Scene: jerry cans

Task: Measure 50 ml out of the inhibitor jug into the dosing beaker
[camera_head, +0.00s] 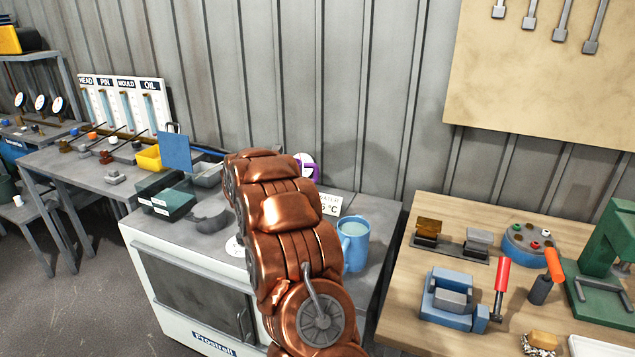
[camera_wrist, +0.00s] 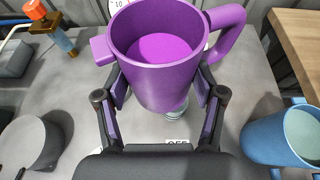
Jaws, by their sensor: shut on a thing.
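A purple jug (camera_wrist: 160,85) with purple inside, a spout on the left and a handle on the right fills the top of the wrist view. My gripper (camera_wrist: 161,92) is shut on its body, one finger on each side. In the head view only a purple part of it (camera_head: 309,167) shows past my copper-coloured arm, which hides the rest and my gripper. A small pale greenish, glassy rim (camera_wrist: 178,110) shows below the jug; I cannot tell whether this is the dosing beaker. No other beaker is clear.
A blue mug (camera_head: 354,243) with pale liquid stands right of my arm, also in the wrist view (camera_wrist: 284,137). A grey vessel (camera_wrist: 34,142) is at the left. A °C sign (camera_head: 330,204) stands behind. A wooden bench (camera_head: 405,262) with tools is at the right.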

